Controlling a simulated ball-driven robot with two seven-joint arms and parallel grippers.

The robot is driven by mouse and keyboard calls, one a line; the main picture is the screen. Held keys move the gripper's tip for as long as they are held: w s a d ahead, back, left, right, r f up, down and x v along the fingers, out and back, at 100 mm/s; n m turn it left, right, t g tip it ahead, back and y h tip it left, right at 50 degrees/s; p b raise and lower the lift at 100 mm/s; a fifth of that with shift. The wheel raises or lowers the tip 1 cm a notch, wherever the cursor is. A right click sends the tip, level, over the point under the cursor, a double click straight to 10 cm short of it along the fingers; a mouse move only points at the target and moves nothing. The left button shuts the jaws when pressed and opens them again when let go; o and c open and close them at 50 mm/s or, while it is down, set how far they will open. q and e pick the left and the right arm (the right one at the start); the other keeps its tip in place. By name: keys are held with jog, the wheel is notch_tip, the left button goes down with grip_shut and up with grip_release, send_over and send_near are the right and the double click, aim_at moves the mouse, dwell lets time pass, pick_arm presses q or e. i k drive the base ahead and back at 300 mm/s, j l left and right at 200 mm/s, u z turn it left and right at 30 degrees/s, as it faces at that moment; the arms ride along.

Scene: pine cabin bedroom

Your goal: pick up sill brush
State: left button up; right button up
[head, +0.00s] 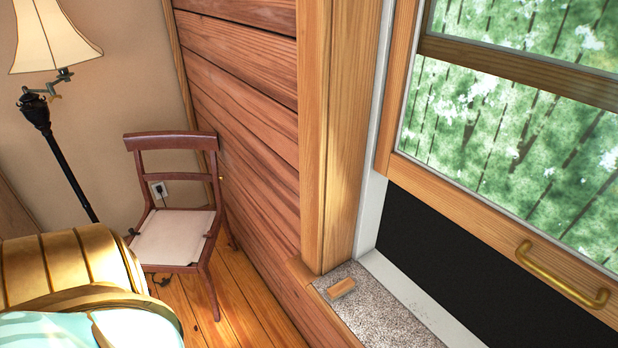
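The sill brush (341,288) is a small tan wooden block lying on the speckled grey window sill (378,318). It sits near the sill's left end, close to the wooden window frame post. Its bristles cannot be made out from here. Neither of my grippers shows in the head view, and nothing is touching the brush.
The raised window sash (470,195) with a brass handle (560,275) hangs to the right above the sill. A wooden post (328,140) stands just behind the brush. A chair (175,235), a floor lamp (50,120) and a bed (75,270) are at left.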

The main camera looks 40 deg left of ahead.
aim_at(341, 288)
jog(key=u, duration=1.15)
